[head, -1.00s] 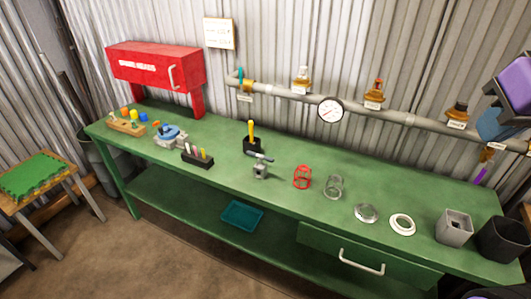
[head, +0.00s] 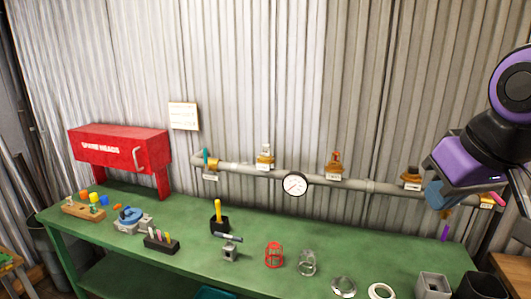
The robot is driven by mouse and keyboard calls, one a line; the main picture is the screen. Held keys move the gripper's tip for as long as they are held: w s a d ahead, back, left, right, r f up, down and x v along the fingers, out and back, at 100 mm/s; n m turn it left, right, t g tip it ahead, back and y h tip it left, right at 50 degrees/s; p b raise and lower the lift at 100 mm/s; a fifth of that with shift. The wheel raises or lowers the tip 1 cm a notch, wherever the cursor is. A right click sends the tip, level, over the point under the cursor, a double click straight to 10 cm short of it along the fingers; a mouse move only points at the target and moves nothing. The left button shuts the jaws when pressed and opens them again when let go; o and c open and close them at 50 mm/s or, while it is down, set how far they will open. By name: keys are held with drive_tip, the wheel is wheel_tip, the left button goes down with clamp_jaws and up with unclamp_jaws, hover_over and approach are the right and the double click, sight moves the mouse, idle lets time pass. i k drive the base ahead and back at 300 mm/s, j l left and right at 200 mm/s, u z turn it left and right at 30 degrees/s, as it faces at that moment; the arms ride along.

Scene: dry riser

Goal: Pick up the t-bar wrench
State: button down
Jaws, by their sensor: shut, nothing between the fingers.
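What looks like the t-bar wrench, a dark bar with a pale grip (head: 229,238), lies crosswise on top of a small grey block (head: 230,254) near the middle of the green bench. It is small in the picture, so I cannot tell how it sits in the block. My arm, black and purple, hangs at the upper right, well to the right of the wrench and apart from it. I cannot make out my gripper's fingers in the head view.
The green bench (head: 185,203) runs along a corrugated wall. A black holder (head: 220,226) with a yellow-handled tool stands behind the wrench. A red wire cage (head: 274,255) and clear jar (head: 308,263) stand to its right. A pipe with a gauge (head: 295,184) crosses behind.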

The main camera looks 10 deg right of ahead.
sight(229, 247)
drive_tip(key=i+j, duration=0.15)
drive_tip(key=j, duration=0.3)
drive_tip(key=i+j+z, duration=0.15)
drive_tip(key=j, duration=0.3)
drive_tip(key=i+j, duration=0.1)
drive_tip(key=j, duration=0.35)
drive_tip(key=i+j+z, duration=0.15)
drive_tip(key=j, duration=0.3)
drive_tip(key=k, duration=0.05)
